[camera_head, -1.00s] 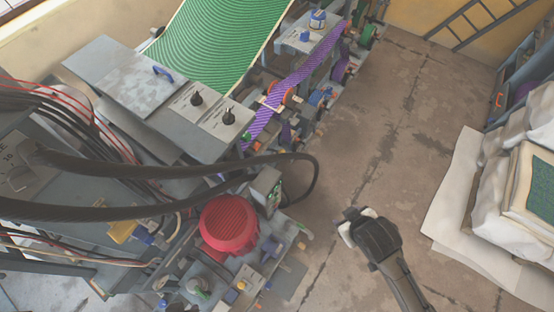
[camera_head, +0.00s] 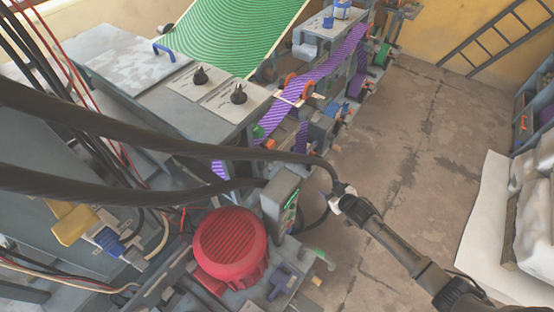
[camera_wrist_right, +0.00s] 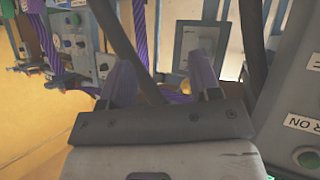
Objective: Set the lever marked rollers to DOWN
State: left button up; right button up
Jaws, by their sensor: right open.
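My right gripper (camera_head: 340,201) is low beside the press, close to a small upright grey box with green parts (camera_head: 281,201) and a black cable. In the right wrist view its two purple-grey fingers (camera_wrist_right: 163,80) stand apart with no object held. Beyond them is a light panel plate with a dark fitting (camera_wrist_right: 197,48); its marking is too small to read. I cannot read which control is marked rollers. My left gripper is out of view.
Thick black cables (camera_head: 140,138) cross the front of the press. A red round motor cover (camera_head: 230,247) stands left of my right gripper. In the right wrist view, a grey box with a green button (camera_wrist_right: 307,158) is close on the right. The floor (camera_head: 400,150) is clear.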

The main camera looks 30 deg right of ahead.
jog(key=w+a+r+t+y, duration=0.2)
jog(key=t, duration=0.1)
jog(key=m+t+y, duration=0.1)
jog(key=t+y, duration=0.1)
jog(key=t, duration=0.1)
send_near(301, 161)
jog(key=w+b, duration=0.1)
jog(key=w, duration=0.2)
jog(key=w+a+b, duration=0.1)
jog(key=w, duration=0.3)
jog(key=w+b, duration=0.2)
jog(key=w, duration=0.2)
jog(key=shift+w+a, duration=0.25)
jog(key=shift+w+r, duration=0.1)
jog(key=shift+w, duration=0.5)
jog(key=shift+w+a, duration=0.1)
jog(key=shift+w, duration=0.15)
grip_shut()
